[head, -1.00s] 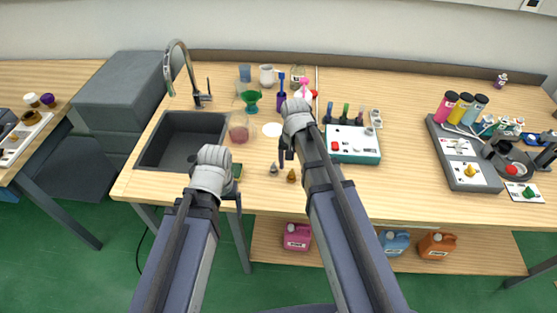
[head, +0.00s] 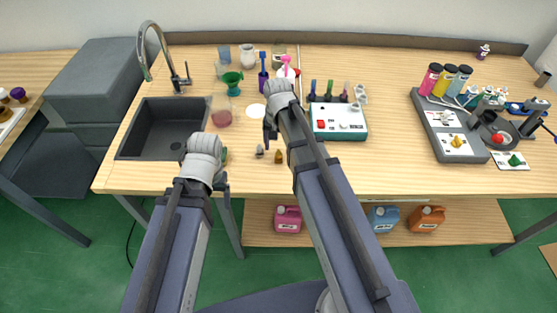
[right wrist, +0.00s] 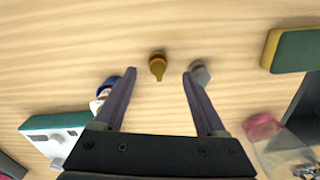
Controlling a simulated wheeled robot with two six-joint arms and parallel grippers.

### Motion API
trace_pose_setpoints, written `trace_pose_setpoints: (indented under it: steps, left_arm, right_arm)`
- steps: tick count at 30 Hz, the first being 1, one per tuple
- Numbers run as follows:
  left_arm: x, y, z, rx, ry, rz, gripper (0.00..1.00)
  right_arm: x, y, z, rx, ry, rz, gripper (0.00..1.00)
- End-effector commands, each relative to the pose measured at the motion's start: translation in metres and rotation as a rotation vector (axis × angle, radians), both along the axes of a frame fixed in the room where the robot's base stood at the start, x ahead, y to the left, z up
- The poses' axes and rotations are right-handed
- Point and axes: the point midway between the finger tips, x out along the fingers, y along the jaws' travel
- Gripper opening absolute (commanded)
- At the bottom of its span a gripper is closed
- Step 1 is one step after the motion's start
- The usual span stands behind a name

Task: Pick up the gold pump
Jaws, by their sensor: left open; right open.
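The small gold pump (head: 278,157) stands on the wooden table near its front edge, just right of a similar grey pump (head: 259,151). In the right wrist view the gold pump (right wrist: 157,65) lies beyond and between the two fingertips of my right gripper (right wrist: 158,80), which is open and empty. The grey pump (right wrist: 200,72) shows by the right finger's tip. In the head view my right gripper (head: 270,133) hangs just behind the pumps. My left gripper (head: 221,172) is open near the front edge, partly hidden by its wrist.
A sink (head: 160,128) is at the left. A teal-and-white device (head: 338,121) stands right of my right gripper. A beaker with red liquid (head: 221,112) and a green funnel (head: 232,82) stand behind. A grey tray (head: 440,128) is at the right.

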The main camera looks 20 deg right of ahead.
Motion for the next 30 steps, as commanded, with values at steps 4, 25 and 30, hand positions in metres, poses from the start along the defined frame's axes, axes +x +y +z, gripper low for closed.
trace_pose_setpoints:
  steps: [4, 25, 30]
  left_arm:
    - [0.0, 0.0, -0.02, 0.0, 0.0, 0.0, 0.81]
    - [0.0, 0.0, -0.047, 0.0, 0.0, 0.0, 0.81]
    - [0.0, 0.0, -0.047, 0.0, 0.0, 0.0, 0.81]
  right_arm:
    - [-0.001, -0.002, -0.02, 0.0, 0.0, 0.0, 0.73]
    - [-0.001, -0.003, -0.047, 0.0, 0.0, 0.0, 0.55]
    - [-0.001, -0.003, -0.047, 0.0, 0.0, 0.0, 0.36]
